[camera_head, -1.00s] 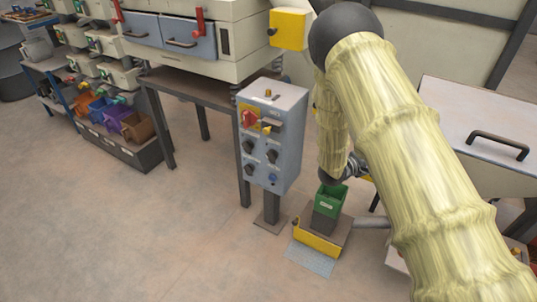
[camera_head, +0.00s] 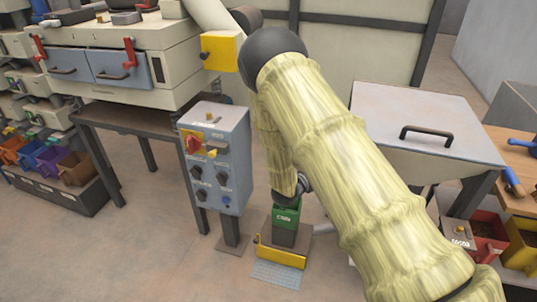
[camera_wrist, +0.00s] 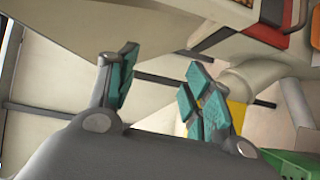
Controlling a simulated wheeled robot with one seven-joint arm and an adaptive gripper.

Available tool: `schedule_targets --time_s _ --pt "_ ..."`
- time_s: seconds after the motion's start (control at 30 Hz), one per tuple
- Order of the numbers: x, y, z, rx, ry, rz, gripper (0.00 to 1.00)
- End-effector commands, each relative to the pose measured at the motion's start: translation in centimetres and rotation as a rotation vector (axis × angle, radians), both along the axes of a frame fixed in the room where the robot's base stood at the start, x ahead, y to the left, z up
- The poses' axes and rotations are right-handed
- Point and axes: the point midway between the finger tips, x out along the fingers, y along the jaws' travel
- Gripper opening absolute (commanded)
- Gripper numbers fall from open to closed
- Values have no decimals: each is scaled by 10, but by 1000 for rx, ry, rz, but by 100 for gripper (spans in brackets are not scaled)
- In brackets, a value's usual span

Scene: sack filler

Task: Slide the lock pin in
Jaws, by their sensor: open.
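My gripper is mostly hidden behind my arm in the head view. In the wrist view my gripper (camera_wrist: 160,88) is open, with teal-padded fingers apart and nothing between them. I cannot make out a lock pin for certain. The blue-grey control box (camera_head: 213,155) stands on a post left of my arm. On it are a red rotary switch (camera_head: 193,144) on a yellow plate, a small metal piece beside it, and several black knobs. A yellow box with a black knob (camera_head: 221,52) is mounted above it. My arm is clear of both.
A green box (camera_head: 286,218) on a grey body stands above a yellow-fronted base (camera_head: 281,255) on the floor. A lidded cabinet (camera_head: 428,120) with a black handle is right of my arm. Coloured bins (camera_head: 485,225) sit at far right. The floor at lower left is free.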

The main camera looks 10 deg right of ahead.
Motion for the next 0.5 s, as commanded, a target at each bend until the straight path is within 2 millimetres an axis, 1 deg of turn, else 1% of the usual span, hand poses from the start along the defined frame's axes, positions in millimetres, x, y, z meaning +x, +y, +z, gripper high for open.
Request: schedule_targets --time_s 0.03,0.07,0.1,0.17,0.2,0.23,0.27,0.3,0.37,0.4,0.47,0.5 --pt "-10 -1 -17 37 5 25 35" --pt "-15 -1 -28 67 3 46 29" --pt "-24 0 -44 114 2 76 22" --pt "-40 4 -71 201 2 116 11" --pt "-53 7 -90 266 6 141 4" --pt "-64 11 -104 317 8 156 0" --pt "-74 14 -117 368 11 168 0" --pt "-91 19 -135 440 19 178 0" --pt "-117 29 -160 549 32 184 0" --pt "-136 36 -176 624 43 181 0" --pt "-167 48 -198 738 64 168 0" --pt "-189 56 -211 813 79 150 0"
